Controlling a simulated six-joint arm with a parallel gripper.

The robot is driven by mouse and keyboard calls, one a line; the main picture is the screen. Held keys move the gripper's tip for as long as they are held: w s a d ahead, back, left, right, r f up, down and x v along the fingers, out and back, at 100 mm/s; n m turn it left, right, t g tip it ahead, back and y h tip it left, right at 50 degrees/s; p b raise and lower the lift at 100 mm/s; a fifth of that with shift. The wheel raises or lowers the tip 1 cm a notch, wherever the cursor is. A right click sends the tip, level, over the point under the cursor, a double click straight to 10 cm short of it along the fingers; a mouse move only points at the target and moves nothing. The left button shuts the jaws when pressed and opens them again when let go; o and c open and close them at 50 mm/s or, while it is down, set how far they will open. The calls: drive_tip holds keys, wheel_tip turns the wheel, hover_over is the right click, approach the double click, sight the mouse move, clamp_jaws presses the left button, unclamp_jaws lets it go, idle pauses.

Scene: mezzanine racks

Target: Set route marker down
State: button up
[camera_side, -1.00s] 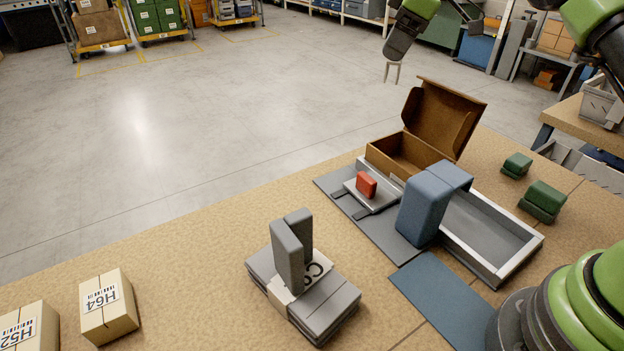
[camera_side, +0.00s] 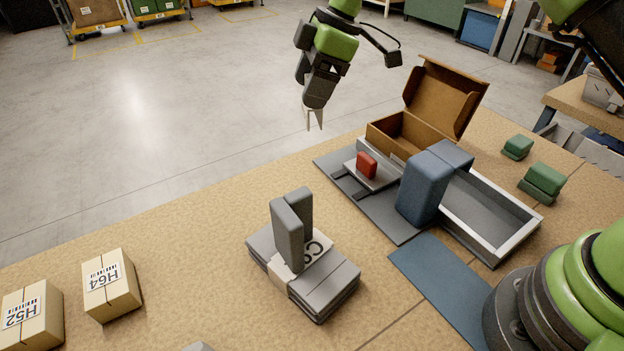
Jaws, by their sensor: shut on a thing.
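My gripper (camera_side: 315,120) hangs in the air at the upper middle, beyond the bench's far edge in the picture, with the floor behind it. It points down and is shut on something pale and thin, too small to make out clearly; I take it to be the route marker. A small red block (camera_side: 367,164) sits on a grey plate (camera_side: 372,180) on a dark grey mat, to the right of my gripper. A stack of grey packs (camera_side: 330,285) with a paper band stands in front, with two upright grey blocks (camera_side: 288,235) on it.
An open cardboard box (camera_side: 385,136), tall blue-grey blocks (camera_side: 422,188) and a grey tray (camera_side: 520,237) stand at the right. Green blocks (camera_side: 543,180) lie beyond. A blue mat (camera_side: 435,275) is bare. Boxes H64 (camera_side: 112,295) and H52 (camera_side: 32,325) stand lower left.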

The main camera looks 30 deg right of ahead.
wheel_tip(320, 180, down, 14)
idle(0.5)
drive_tip(key=shift+f, duration=0.15)
drive_tip(key=o, duration=0.9)
